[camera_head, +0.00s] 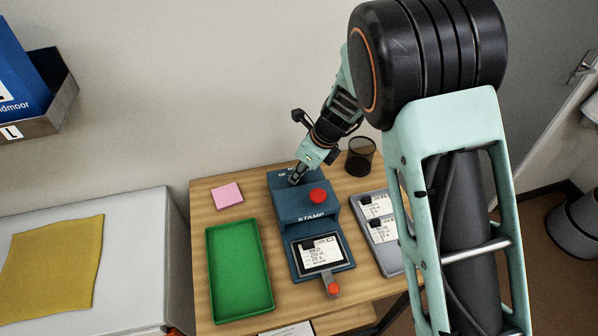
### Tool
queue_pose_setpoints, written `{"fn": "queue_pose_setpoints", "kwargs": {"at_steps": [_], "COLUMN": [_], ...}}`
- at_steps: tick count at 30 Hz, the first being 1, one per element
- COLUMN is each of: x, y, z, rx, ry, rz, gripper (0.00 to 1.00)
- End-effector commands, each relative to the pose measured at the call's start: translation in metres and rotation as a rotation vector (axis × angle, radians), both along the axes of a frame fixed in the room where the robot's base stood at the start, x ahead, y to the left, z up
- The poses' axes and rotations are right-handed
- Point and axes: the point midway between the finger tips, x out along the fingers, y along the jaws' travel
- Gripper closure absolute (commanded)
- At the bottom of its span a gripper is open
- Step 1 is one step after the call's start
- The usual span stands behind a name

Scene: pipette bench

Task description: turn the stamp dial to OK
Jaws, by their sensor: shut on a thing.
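The blue stamp machine (285,210) stands on the wooden table, with a red round button (318,195) on its upper face and the word STAMP on its front. A card with printed text (318,252) lies in its front bed, and a grey lever with a red knob (333,288) sticks out at the front. My gripper (295,181) reaches down onto the back left of the machine's top, where the stamp dial is. Its fingers are shut on the dial, which they mostly hide. I cannot read the dial's setting from here.
An empty green tray (211,270) lies left of the machine, with a pink pad (228,196) behind it. A grey tray (394,260) with cards is at right, partly behind my arm. A black mesh cup (361,157) stands at the back right.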

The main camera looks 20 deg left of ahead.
Motion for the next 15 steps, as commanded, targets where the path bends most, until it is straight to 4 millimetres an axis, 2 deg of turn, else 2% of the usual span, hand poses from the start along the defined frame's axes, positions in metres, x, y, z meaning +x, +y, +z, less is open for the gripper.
{"fn": "queue_pose_setpoints", "kwargs": {"at_steps": [8, 15], "x": [0.0016, 0.0030], "y": [-0.0012, -0.0015], "z": [0.0004, 0.0007], "rx": [0.000, 0.000], "ry": [0.000, 0.000], "rz": [0.056, 0.215], "gripper": [1.00, 1.00]}}
